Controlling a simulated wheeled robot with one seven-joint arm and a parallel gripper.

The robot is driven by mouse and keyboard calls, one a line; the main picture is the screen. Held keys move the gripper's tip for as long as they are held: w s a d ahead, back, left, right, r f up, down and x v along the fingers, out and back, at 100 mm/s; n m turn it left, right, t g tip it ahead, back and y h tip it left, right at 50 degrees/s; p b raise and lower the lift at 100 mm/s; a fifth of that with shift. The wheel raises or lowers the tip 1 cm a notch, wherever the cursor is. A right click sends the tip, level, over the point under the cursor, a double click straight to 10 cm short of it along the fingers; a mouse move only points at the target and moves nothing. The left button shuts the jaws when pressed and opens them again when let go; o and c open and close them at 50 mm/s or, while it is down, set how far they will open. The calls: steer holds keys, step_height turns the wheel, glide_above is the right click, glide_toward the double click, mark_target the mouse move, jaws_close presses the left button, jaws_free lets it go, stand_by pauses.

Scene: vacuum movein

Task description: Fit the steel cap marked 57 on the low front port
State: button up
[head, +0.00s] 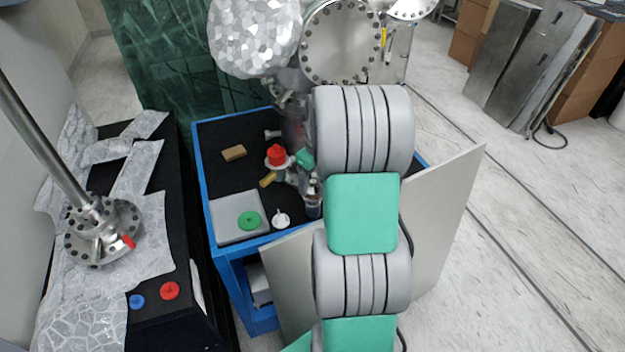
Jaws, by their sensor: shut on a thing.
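My arm's grey and green links (362,213) rise through the middle and cover much of the cart's right side. My gripper cannot be made out; the arm seems to hide it. No steel cap with a readable 57 shows. A steel vacuum chamber with a large bolted flange (341,42) stands at the back. Below it, small steel fittings (292,172) stand over the black cart top, with a red cap (277,155) among them. I cannot tell which fitting is the low front port. A teal piece (305,160) beside them is too small to identify.
A foil-covered bench (85,300) stands left.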

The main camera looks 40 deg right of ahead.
steer(key=shift+f, duration=0.5)
stand_by(1.1)
steer(key=o, duration=1.6)
steer(key=shift+c, duration=0.2)
steer(key=r, duration=0.2)
steer(key=r+b, duration=0.1)
steer(key=r, duration=0.2)
steer(key=s+r, duration=0.1)
steer(key=r, duration=0.1)
steer(key=shift+d+r, duration=0.1)
steer(key=shift+r, duration=0.3)
